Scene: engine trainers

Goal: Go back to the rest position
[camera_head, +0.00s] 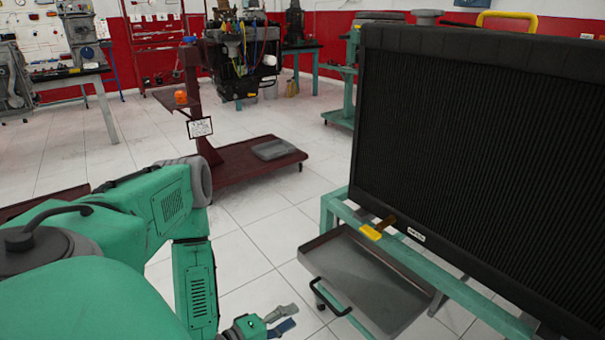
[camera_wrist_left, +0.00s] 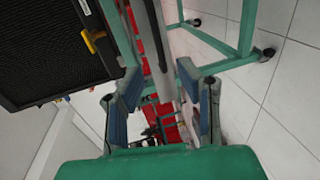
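My left gripper (camera_head: 283,321) is low in the head view, at the end of my green arm, over the tiled floor. It is left of the metal tray and touches nothing that I can see. In the left wrist view my left gripper (camera_wrist_left: 162,108) shows its two blue-padded fingers apart, with nothing held between them. My right gripper is in neither view.
A large black radiator (camera_head: 470,150) stands on a green wheeled frame (camera_head: 455,283) at the right, with a yellow-handled valve (camera_head: 372,232) at its lower edge. A grey tray (camera_head: 365,285) sits below. A dark red engine stand (camera_head: 240,160) is farther back. White floor lies between.

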